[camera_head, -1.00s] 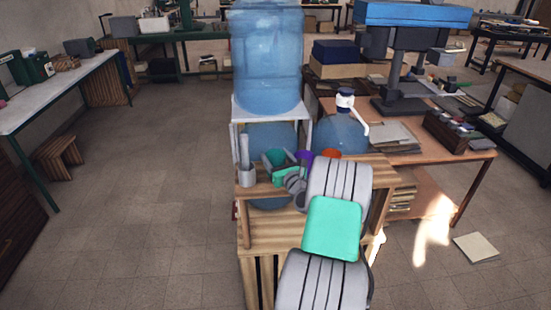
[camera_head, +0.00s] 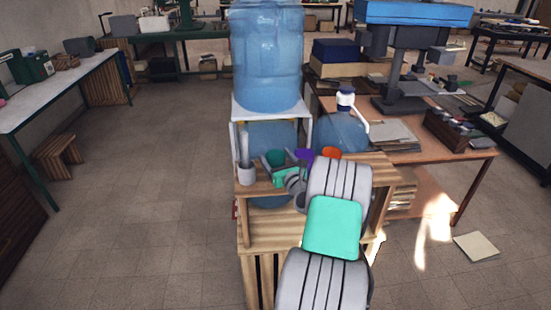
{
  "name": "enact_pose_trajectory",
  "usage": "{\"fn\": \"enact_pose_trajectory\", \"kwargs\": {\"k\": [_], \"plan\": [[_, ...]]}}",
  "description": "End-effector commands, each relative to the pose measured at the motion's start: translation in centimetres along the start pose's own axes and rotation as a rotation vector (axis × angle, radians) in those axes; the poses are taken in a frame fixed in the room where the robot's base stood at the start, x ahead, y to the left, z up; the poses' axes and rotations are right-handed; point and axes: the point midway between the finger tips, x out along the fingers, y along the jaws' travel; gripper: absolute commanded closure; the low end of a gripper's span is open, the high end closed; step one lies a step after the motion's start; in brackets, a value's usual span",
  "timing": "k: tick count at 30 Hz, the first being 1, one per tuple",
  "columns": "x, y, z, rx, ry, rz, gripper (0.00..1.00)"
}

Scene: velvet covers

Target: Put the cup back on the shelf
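A green cup (camera_head: 275,157) stands on the wooden shelf unit (camera_head: 262,238), near the left end of its top. A purple cup (camera_head: 304,154) and an orange cup (camera_head: 331,152) are to its right, partly hidden behind my arm. My gripper (camera_head: 275,179) reaches over the shelf top from the right, just in front of and below the green cup in the picture. The fingers are small and overlap the cup's lower part, so I cannot tell whether they touch it or how wide they stand.
A grey holder with a tall light object (camera_head: 246,172) stands left of my gripper. A white stand (camera_head: 238,113) with a large blue water bottle (camera_head: 267,55) rises behind. A wooden workbench (camera_head: 460,158) is at the right.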

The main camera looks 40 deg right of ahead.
Motion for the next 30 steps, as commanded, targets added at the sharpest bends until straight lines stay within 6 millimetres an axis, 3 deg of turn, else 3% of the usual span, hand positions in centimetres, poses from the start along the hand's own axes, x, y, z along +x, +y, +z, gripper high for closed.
{"fn": "enact_pose_trajectory", "kwargs": {"k": [3, 11, 14, 22, 30], "plan": [[0.0, 0.0, 0.0, 0.000, 0.000, 0.000, 0.11], [-0.1, 0.0, -0.1, 0.001, 0.001, 0.000, 0.11], [-1.2, -0.1, -0.2, 0.001, 0.001, -0.002, 0.11], [-6.5, -0.1, -0.2, 0.001, 0.001, -0.004, 0.11], [-7.8, 0.0, 0.0, 0.000, 0.000, -0.001, 0.11]]}}
